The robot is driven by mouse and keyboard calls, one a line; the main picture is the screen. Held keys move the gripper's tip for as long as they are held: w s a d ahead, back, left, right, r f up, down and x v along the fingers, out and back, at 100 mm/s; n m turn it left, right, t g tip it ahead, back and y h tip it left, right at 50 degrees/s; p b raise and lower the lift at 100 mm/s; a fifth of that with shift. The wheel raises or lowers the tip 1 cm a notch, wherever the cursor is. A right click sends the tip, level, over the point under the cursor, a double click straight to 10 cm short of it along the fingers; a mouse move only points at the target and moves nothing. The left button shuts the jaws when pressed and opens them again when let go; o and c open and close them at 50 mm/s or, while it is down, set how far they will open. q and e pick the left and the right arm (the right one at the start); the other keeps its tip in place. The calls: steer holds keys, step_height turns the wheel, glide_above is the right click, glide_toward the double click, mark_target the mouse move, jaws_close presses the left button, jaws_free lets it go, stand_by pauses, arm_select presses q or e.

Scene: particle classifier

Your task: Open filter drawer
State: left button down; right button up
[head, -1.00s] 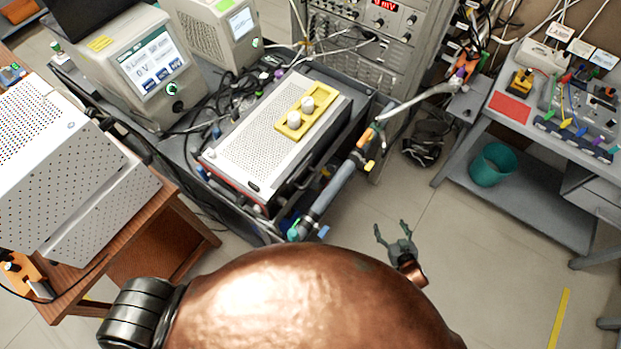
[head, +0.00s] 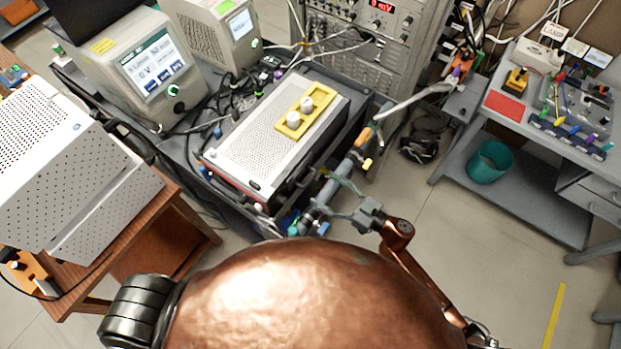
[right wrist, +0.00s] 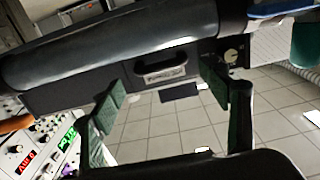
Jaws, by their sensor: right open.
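My right gripper (head: 324,191) is open and empty beside the long pipe (head: 343,172) at the front right of the bench. In the right wrist view its two green-padded fingers (right wrist: 166,106) stand wide apart. Ahead of them, below the dark pipe (right wrist: 110,50), is a dark housing with a handle (right wrist: 164,72), which looks like the filter drawer's front. The handle lies between the fingers in the picture, with no visible contact. I cannot make out the drawer in the head view. My left gripper is not in view.
A perforated white-topped unit (head: 255,136) with a yellow plate (head: 292,123) stands behind the pipe. Pipe fittings and valves crowd close to my gripper.

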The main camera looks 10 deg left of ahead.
mark_target(310, 178)
steer(key=x, duration=0.6)
steer(key=shift+w+a, duration=0.1)
steer(key=shift+a, duration=0.15)
steer(key=shift+c, duration=0.4)
